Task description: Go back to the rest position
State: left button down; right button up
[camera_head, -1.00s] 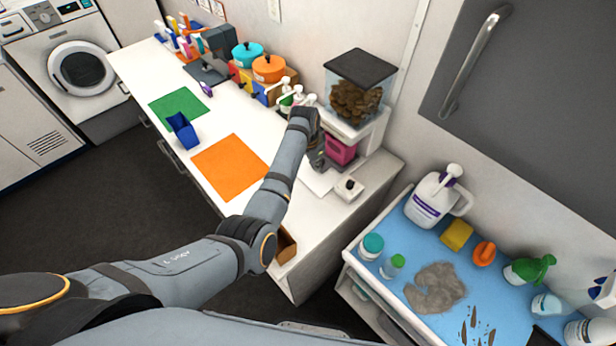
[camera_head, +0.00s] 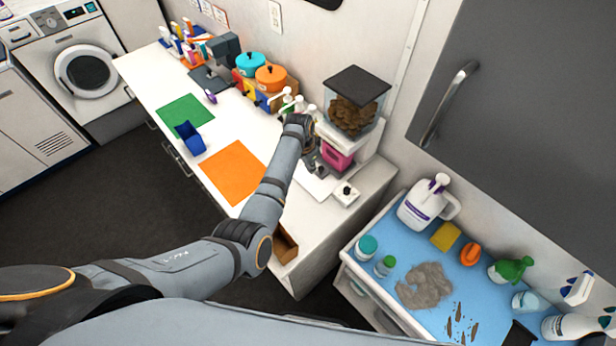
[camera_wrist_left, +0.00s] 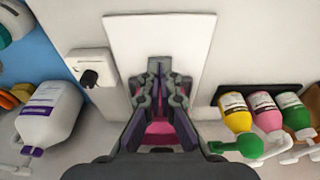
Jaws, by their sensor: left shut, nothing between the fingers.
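My left arm reaches from the lower left across the head view to the right end of the white counter (camera_head: 215,130). My left gripper (camera_head: 314,165) is over the counter, beside the treat dispenser (camera_head: 352,112). In the left wrist view the left gripper (camera_wrist_left: 158,75) is shut and empty, in front of a white board (camera_wrist_left: 120,45). A pink container (camera_head: 336,157) is close to the gripper. It also shows behind the fingers in the left wrist view (camera_wrist_left: 158,128). My right gripper is not in view.
Several pump bottles (camera_wrist_left: 262,112) stand close to the gripper. A small white box (camera_head: 346,193) sits at the counter's right end. Orange (camera_head: 234,172) and green (camera_head: 185,112) mats and a blue scoop-like item (camera_head: 190,138) lie on the counter. A blue-topped cart (camera_head: 395,265) holds bottles.

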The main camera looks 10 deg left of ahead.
pick_arm(q)
notch_tip(320, 180, up, 3)
jog(key=shift+f, duration=0.15)
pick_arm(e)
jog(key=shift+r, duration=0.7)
